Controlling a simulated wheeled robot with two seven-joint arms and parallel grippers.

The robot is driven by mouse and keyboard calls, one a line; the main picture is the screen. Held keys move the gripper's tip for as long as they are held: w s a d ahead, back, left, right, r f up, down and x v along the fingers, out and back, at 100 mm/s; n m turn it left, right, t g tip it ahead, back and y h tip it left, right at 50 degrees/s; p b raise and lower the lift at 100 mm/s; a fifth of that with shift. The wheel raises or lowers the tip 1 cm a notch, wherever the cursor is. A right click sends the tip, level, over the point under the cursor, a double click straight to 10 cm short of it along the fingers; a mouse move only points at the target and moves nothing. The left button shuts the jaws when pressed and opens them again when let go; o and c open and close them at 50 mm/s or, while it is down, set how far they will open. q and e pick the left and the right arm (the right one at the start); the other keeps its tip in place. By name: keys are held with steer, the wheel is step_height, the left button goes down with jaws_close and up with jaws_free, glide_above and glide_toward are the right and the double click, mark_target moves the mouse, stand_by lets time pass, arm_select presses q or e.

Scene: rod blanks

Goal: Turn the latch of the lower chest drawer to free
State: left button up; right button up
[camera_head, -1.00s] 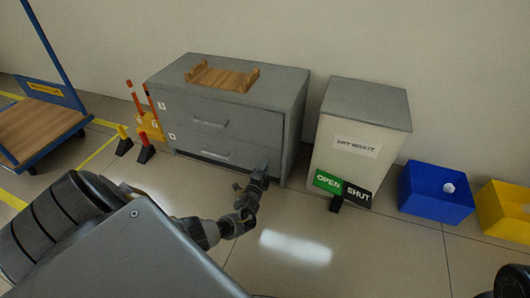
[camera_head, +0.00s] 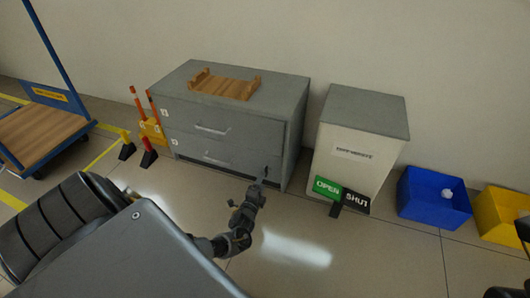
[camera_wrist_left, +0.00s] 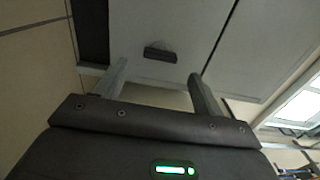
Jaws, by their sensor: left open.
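A small dark latch (camera_head: 266,170) sits at the right end of the lower drawer front and looks roughly upright. In the left wrist view the latch (camera_wrist_left: 160,52) is a short dark bar lying across the picture, beyond and between the fingertips. My left gripper (camera_head: 262,183) is open and empty, just in front of the latch and apart from it. Its fingers also show in the wrist view (camera_wrist_left: 158,72).
A wooden tray (camera_head: 225,86) lies on the chest. To the right are a white cabinet (camera_head: 350,160) with a green OPEN and black SHUT sign, a blue bin (camera_head: 432,208) and a yellow bin (camera_head: 492,220). Orange-and-white posts and a trolley (camera_head: 40,135) stand left. Floor in front is clear.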

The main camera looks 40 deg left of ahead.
arm_select(q)
steer(key=shift+p+v, duration=0.75)
steer(key=shift+v, duration=1.9)
